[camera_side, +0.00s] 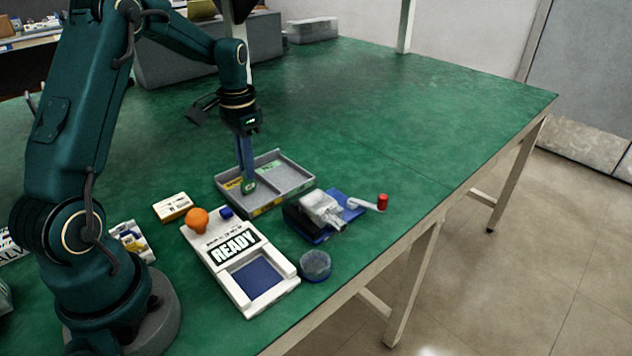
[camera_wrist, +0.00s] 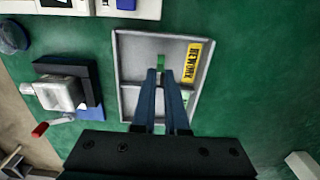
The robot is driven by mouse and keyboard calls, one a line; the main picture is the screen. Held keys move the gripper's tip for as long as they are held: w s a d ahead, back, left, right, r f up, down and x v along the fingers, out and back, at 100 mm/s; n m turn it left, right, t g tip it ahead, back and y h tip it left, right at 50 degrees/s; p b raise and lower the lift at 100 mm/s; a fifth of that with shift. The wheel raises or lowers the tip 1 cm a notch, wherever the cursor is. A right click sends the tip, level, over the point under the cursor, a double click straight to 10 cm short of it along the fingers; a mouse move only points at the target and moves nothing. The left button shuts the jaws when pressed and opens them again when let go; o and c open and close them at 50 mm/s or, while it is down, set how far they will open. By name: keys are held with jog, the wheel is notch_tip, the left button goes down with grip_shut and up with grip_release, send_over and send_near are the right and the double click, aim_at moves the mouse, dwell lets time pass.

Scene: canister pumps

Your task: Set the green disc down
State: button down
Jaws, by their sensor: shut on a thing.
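The green disc (camera_side: 249,187) is at the tips of my gripper (camera_side: 248,183), which is shut on it. In the wrist view its green edge (camera_wrist: 160,60) shows between the fingertips (camera_wrist: 160,72). The disc is at the grey two-part tray (camera_side: 297,189), over or in the left compartment, which has the yellow REWORK label (camera_wrist: 192,62). My fingers point down. I cannot tell whether the disc touches the tray floor. The tray's other compartment looks empty, with a green label (camera_wrist: 187,97) partly hidden by a finger.
A white READY board (camera_side: 232,255) with an orange knob (camera_side: 197,218) and blue pad stands in front of the tray. A blue fixture (camera_side: 323,213) with a red-tipped handle (camera_side: 382,202) is to the right. A round grey-blue container (camera_side: 315,265) sits near the edge.

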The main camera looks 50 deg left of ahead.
jog(key=shift+f, duration=0.15)
jog(key=c, duration=0.9)
grip_release()
jog(key=shift+c, duration=0.2)
notch_tip(320, 180, up, 12)
jog(key=s+d+r+t, duration=0.1)
jog(key=s+d+r, duration=0.1)
jog(key=d, duration=0.3)
jog(key=s+d+r+t, duration=0.1)
jog(key=s+d+r, duration=0.15)
jog(key=d, duration=0.25)
jog(key=s+d+f+t, duration=0.3)
jog(key=s+d+f, duration=0.2)
jog(key=s+d, duration=0.2)
jog(key=shift+s+d+t, duration=0.3)
jog(key=shift+s, duration=0.8)
jog(key=shift+f, duration=0.1)
